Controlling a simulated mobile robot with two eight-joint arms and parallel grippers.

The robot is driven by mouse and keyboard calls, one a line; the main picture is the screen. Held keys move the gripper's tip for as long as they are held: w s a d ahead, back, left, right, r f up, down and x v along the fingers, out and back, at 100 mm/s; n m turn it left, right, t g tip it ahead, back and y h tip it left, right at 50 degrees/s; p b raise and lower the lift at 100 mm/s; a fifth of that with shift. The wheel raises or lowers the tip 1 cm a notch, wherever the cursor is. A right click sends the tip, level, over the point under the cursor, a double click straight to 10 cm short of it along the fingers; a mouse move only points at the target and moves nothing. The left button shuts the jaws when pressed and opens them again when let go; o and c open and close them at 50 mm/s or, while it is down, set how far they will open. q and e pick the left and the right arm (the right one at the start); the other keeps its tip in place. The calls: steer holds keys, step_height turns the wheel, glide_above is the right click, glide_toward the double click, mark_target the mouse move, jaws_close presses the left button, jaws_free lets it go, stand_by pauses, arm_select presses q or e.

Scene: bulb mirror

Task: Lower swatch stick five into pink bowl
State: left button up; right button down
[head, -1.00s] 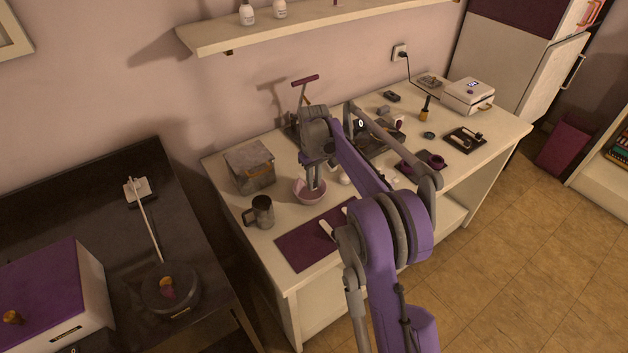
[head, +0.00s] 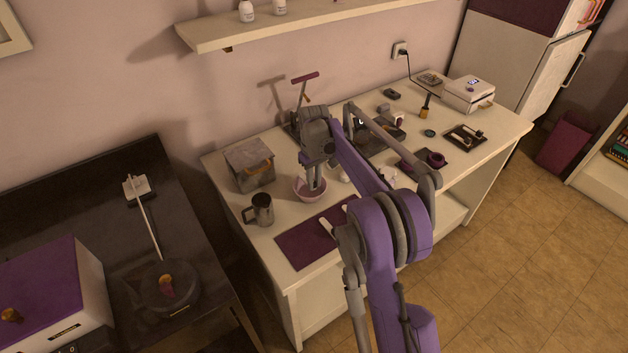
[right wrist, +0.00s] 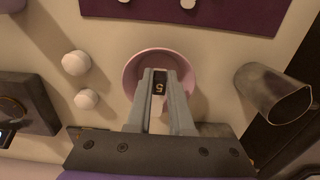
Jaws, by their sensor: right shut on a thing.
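The pink bowl (head: 309,193) stands on the white counter. It also shows in the right wrist view (right wrist: 133,72), directly beyond my fingertips. My right gripper (head: 315,186) points down over the bowl, its fingertips at or inside the rim. In the right wrist view my right gripper (right wrist: 160,75) is shut on swatch stick five (right wrist: 160,88), whose dark top with a yellow 5 shows between the fingers. The stick's lower part is hidden, so I cannot tell whether it touches the bowl. My left gripper is not in view.
A metal pitcher (head: 262,210) stands left of the bowl, close by. A grey box (head: 250,165) stands behind it. A purple mat (head: 305,240) lies in front. White round knobs (right wrist: 76,63) are beside the bowl. A black table (head: 95,215) is at left.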

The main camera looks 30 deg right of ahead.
steer(key=c, duration=0.7)
jaws_free()
steer(key=shift+c, duration=0.2)
step_height(320, 180, up, 11)
steer(key=s+a+r+t+p, duration=0.1)
steer(key=s+a+r+p, duration=0.15)
steer(key=s+a, duration=0.2)
steer(key=s+a+t, duration=0.1)
steer(key=s+a, duration=0.4)
steer(key=s, duration=0.4)
steer(key=s+a+t, duration=0.2)
steer(key=s+a, duration=0.3)
steer(key=s, duration=0.3)
steer(key=s+a+f+m+t, duration=0.1)
steer(key=s+a+f, duration=0.1)
steer(key=s+f, duration=0.5)
steer(key=s+p, duration=0.1)
steer(key=s, duration=0.2)
steer(key=shift+a, duration=0.25)
